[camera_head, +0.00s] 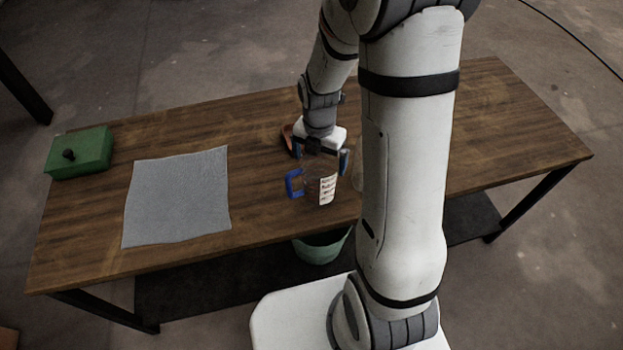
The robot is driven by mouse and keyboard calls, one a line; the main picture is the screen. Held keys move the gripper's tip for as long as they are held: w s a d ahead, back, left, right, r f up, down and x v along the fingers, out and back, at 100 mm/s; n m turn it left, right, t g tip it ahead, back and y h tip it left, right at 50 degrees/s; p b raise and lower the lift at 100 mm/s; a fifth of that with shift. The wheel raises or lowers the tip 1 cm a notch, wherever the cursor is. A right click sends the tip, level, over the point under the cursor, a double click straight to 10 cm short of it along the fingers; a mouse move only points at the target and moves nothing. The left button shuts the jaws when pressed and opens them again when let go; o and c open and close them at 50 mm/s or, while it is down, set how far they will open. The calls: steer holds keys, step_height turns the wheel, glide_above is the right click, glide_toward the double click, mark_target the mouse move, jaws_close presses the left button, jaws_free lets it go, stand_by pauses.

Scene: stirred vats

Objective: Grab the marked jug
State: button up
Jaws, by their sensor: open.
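The jug (326,189) stands upright on the wooden table, near its front edge. It looks clear, with a blue handle on its left side and a white label with dark writing on its front. My gripper (325,158) points down right over the jug, with one finger at each side of its upper part. The jaws are open, and I cannot tell whether either finger touches the jug. The jug's top is hidden by my gripper.
A grey cloth (178,198) lies flat on the wooden table (262,215). A green box (80,153) with a dark knob sits at the left end. A reddish-brown object (288,138) is partly hidden behind my gripper. A green bucket (321,248) is below the front edge. The table's right part is clear.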

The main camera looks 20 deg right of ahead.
steer(key=shift+s+a+f, duration=0.1)
steer(key=shift+a+f, duration=0.05)
steer(key=shift+f, duration=2)
steer(key=shift+c, duration=0.6)
steer(key=c, duration=1)
